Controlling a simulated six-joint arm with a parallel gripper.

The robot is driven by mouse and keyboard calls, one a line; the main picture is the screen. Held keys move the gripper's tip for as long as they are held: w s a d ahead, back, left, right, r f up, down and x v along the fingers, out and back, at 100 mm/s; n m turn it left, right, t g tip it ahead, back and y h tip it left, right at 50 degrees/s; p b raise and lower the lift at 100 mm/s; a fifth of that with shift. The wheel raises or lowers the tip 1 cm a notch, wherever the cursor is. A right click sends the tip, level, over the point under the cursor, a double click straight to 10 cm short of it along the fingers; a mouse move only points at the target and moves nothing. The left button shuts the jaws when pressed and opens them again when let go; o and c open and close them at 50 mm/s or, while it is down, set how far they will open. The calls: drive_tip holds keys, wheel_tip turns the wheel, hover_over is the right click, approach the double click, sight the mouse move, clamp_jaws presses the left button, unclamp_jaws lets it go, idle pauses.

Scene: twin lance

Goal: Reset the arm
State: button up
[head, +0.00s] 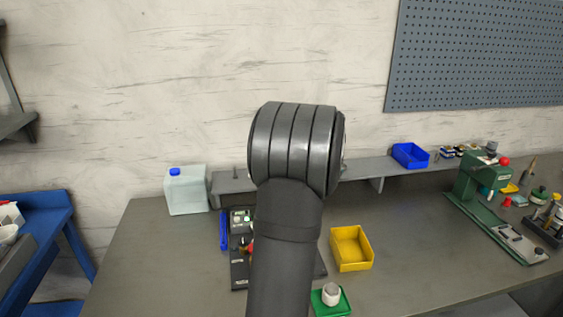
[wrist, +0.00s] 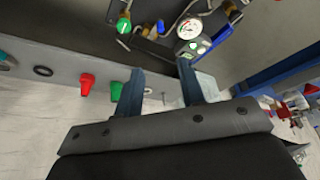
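My arm rises in the middle of the head view, with its rounded grey joint in front of the wall. My gripper is hidden there. In the wrist view my gripper (wrist: 160,70) has its two dark blue-grey fingers well apart, with nothing held between them. Beyond the fingertips is a dark panel with a round white pressure gauge (wrist: 190,28) and a green knob (wrist: 123,25). The fingers appear apart from these; the exact distance cannot be told.
On the grey workbench (head: 150,270) stand a translucent jug (head: 186,192), a yellow bin (head: 351,248), a green tray (head: 331,303) with a white-topped part, and a green press (head: 480,185). A dark equipment board (head: 238,270) is partly behind my arm. A blue bin (head: 410,155) sits on the rear shelf.

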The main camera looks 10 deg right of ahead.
drive_tip(key=x, duration=1.7)
drive_tip(key=shift+w+a, duration=0.1)
drive_tip(key=shift+w, duration=0.05)
